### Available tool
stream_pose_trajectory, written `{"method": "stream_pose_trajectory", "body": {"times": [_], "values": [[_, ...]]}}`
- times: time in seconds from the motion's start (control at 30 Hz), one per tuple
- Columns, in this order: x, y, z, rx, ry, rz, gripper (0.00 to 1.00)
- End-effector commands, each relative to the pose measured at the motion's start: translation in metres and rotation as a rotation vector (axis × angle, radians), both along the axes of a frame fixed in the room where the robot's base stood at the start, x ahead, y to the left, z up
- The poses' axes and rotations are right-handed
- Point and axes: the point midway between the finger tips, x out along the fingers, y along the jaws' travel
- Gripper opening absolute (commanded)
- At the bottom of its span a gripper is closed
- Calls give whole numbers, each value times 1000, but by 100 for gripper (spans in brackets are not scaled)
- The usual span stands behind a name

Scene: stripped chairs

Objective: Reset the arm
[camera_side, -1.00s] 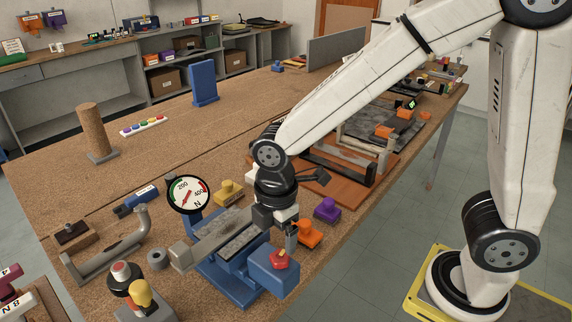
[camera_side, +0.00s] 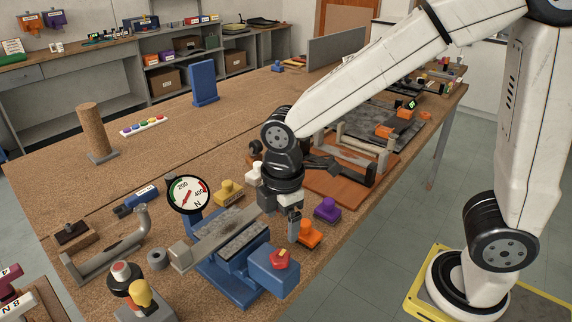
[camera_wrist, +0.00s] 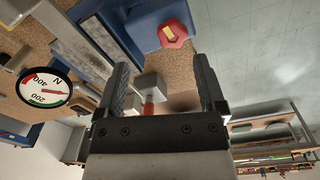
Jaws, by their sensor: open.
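My gripper (camera_side: 294,231) hangs above the bench, just behind the blue fixture (camera_side: 238,289) and close to the orange block (camera_side: 311,236). In the wrist view my gripper (camera_wrist: 163,75) has its two black fingers spread apart. No held object shows between them. A grey block with an orange part (camera_wrist: 151,87) appears in the gap, seemingly beyond the fingers. From the side, the fingertips are small and partly hard to make out against the bench.
A blue box with a red knob (camera_side: 279,259) stands left of the orange block. A round gauge (camera_side: 189,195) rises behind the fixture. A purple block (camera_side: 327,209) and yellow block (camera_side: 228,193) sit nearby.

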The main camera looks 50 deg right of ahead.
Motion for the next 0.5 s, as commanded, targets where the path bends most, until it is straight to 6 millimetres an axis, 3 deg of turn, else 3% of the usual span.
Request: {"method": "stream_pose_trajectory", "body": {"times": [0.5], "values": [[-15,-86,-42,98,-122,-911,89]]}}
